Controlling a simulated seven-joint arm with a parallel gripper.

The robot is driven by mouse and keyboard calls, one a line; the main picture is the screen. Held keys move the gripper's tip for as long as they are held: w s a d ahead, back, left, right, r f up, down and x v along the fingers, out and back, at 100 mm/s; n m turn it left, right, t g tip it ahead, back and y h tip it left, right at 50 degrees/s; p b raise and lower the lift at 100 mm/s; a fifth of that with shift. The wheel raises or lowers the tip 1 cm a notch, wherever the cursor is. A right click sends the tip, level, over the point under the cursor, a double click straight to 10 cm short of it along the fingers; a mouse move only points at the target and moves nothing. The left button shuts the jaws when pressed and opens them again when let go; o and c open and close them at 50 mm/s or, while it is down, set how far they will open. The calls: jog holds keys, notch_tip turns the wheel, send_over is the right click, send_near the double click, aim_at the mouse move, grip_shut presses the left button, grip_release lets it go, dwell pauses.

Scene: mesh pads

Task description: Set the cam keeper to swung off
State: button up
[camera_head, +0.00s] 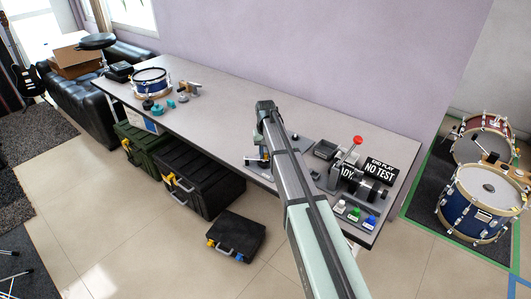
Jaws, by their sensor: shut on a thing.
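My arm reaches in from the bottom right over the workbench (215,105). Its dark end joint shows above the middle of the bench. My gripper's fingers are hidden behind the arm links, so what they hold does not show. Right of the arm stands a grey device with a red-knobbed lever (358,140), upright. I cannot make out which part is the cam keeper or how it is set.
A black sign (378,170) reading "NO TEST", dark cylinders and white, green and blue buttons (355,213) crowd the bench's right end. A snare drum (151,81) and small parts stand at the left. Black cases (200,178) sit below. The bench's middle is clear.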

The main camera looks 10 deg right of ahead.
grip_shut()
jog(key=shift+s, duration=0.15)
jog(key=s+m, duration=0.2)
jog(key=m, duration=0.1)
jog(key=shift+s+a+m, duration=0.1)
jog(key=shift+a+m, duration=0.2)
jog(key=shift+a, duration=0.1)
jog(key=s+m, duration=0.1)
jog(key=s+a+m, duration=0.1)
jog(key=m, duration=0.1)
jog(key=shift+a+m, duration=0.3)
jog(key=a+m, duration=0.1)
jog(key=s+a+m, duration=0.1)
jog(key=m, duration=0.1)
jog(key=shift+s, duration=0.15)
jog(key=shift+s+a+m, duration=0.15)
jog(key=shift+a+m, duration=0.4)
jog(key=shift+m, duration=0.4)
jog(key=shift+s+a+m, duration=0.15)
jog(key=shift+a+m, duration=0.4)
jog(key=shift+m, duration=0.4)
